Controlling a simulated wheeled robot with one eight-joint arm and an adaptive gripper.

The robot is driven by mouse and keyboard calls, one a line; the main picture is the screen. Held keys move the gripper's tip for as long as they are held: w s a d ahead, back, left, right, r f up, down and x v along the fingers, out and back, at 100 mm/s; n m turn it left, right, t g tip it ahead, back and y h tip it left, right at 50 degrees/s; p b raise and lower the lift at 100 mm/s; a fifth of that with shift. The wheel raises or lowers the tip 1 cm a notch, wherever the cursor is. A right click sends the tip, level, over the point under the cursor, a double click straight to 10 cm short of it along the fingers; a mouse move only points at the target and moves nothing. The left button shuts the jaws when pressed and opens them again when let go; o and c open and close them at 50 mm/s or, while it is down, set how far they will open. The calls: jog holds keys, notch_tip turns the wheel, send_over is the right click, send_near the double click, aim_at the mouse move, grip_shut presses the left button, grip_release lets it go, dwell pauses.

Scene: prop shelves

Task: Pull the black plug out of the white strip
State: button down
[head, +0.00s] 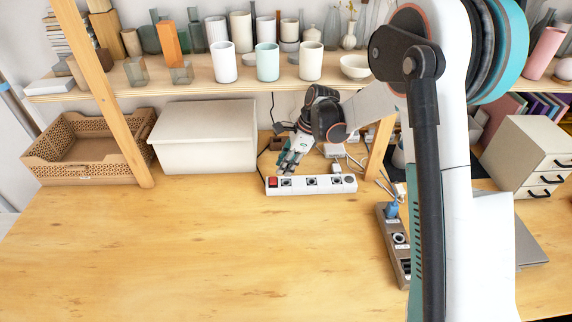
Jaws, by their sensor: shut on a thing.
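The white strip (318,189) lies on the wooden table below the shelf, with a red switch at its left end and several dark sockets along its top. My gripper (287,170) reaches down from behind over the strip's left part, just right of the red switch. Its fingers are shut on the black plug, which they mostly hide. I cannot tell whether the plug still sits in its socket. A white plug (337,169) stands at the strip's right part.
A brown strip (393,243) with a blue plug (391,210) lies to the right, beside my arm. A white box (205,140) and a brown basket (84,150) stand at the back left. A wooden shelf post (381,148) is near. The table's front left is clear.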

jog(key=shift+r, duration=0.1)
jog(key=shift+r+p, duration=1.1)
jog(key=shift+r, duration=0.85)
